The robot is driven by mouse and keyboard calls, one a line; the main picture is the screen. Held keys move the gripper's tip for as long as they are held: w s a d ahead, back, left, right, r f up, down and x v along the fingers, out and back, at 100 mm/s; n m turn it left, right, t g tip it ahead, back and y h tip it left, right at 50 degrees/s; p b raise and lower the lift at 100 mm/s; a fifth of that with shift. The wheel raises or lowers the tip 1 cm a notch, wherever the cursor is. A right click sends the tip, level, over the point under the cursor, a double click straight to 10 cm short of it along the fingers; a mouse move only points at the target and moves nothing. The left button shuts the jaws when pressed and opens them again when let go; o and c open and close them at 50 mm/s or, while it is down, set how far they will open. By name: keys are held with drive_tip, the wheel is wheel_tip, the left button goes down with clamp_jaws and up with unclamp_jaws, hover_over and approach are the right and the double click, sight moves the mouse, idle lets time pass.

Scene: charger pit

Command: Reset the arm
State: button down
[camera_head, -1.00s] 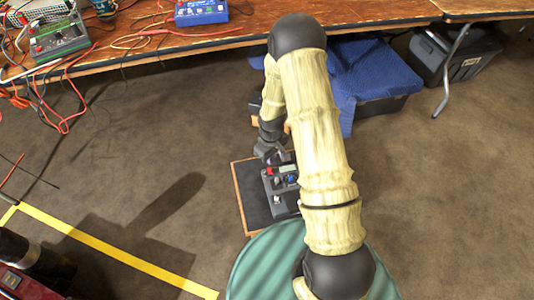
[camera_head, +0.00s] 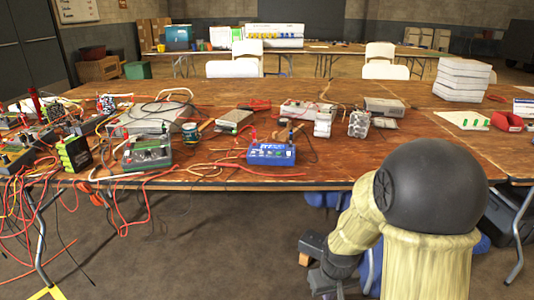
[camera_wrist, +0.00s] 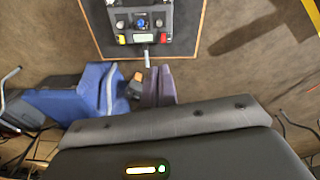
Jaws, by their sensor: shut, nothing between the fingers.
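My gripper (camera_wrist: 159,72) shows in the wrist view with its two dark fingers together and nothing between them. It is above the floor, just short of a dark control box (camera_wrist: 146,22) with knobs and red and yellow parts. The box sits on a dark wood-edged board (camera_wrist: 185,47). I cannot tell the height between fingers and box. In the head view my arm stands folded at the lower right, with a large black joint and cream-covered links. Its dark wrist end hangs at the bottom edge, and the fingertips are out of that view.
A long wooden table (camera_head: 400,120) spans the head view, close behind my arm. It carries a blue device (camera_head: 271,154), a green-grey device (camera_head: 148,153) and many cables. Red wires (camera_head: 125,215) hang off its left front. A blue cloth (camera_wrist: 60,100) lies left in the wrist view.

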drive_tip(key=s+r+m+t+p, duration=0.1)
drive_tip(key=s+r+m+p, duration=0.1)
drive_tip(key=s+r, duration=0.65)
wheel_tip(320, 180, up, 36)
drive_tip(key=w+p, duration=0.1)
drive_tip(key=p, duration=3.5)
drive_tip(key=shift+a+r, duration=0.15)
drive_tip(key=shift+r, duration=0.1)
drive_tip(key=shift+w, duration=0.1)
